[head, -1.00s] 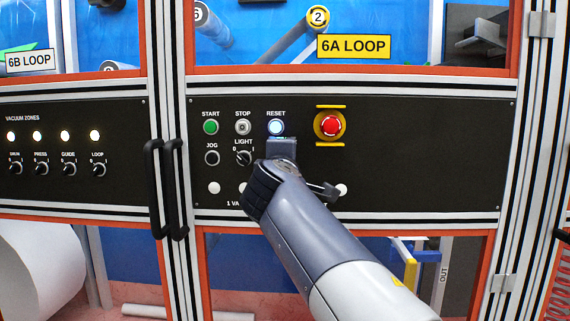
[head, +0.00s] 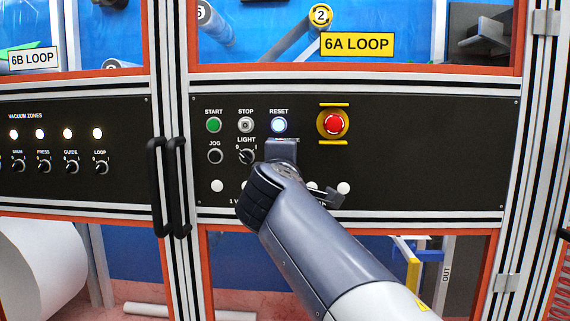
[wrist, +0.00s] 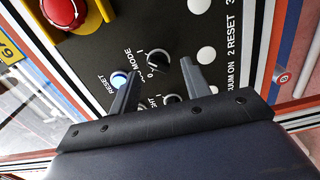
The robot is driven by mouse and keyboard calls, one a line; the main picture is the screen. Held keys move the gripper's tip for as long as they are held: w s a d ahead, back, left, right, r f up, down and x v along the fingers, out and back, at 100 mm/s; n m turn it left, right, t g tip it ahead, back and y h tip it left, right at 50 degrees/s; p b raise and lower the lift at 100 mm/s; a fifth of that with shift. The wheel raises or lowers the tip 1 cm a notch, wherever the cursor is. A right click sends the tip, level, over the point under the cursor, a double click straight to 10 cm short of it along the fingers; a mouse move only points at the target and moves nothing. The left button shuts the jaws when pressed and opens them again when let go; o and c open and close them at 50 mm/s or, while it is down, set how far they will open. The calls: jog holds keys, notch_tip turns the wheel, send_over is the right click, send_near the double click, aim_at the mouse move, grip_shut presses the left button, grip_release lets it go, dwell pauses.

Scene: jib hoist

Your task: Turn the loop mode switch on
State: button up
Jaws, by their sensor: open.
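The mode switch (wrist: 158,61) is a black rotary knob with a white pointer, marked MODE with 0 and 1. Its pointer appears to be toward 0. It shows in the wrist view, just beyond and between the fingertips of my open gripper (wrist: 157,70). I cannot tell whether the fingers touch it. In the head view my gripper (head: 281,150) is in front of the 6A LOOP panel (head: 430,155), below the RESET button, and hides the mode switch. The light switch (head: 246,156) is just left of my gripper; in the wrist view it is partly hidden by the gripper.
The lit RESET button (head: 279,125) is just above my gripper. A red emergency stop (head: 333,124) on a yellow plate is to the right. Several white round buttons (head: 217,186) line the lower panel. Black door handles (head: 155,187) stick out at the left. The panel's right side is bare.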

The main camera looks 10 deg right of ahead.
jog(key=v, duration=0.7)
jog(key=shift+s, duration=0.3)
jog(key=shift+a, duration=0.1)
jog(key=x, duration=1)
jog(key=shift+w+p, duration=0.3)
jog(key=shift+p, duration=0.05)
jog(key=shift+s, duration=0.1)
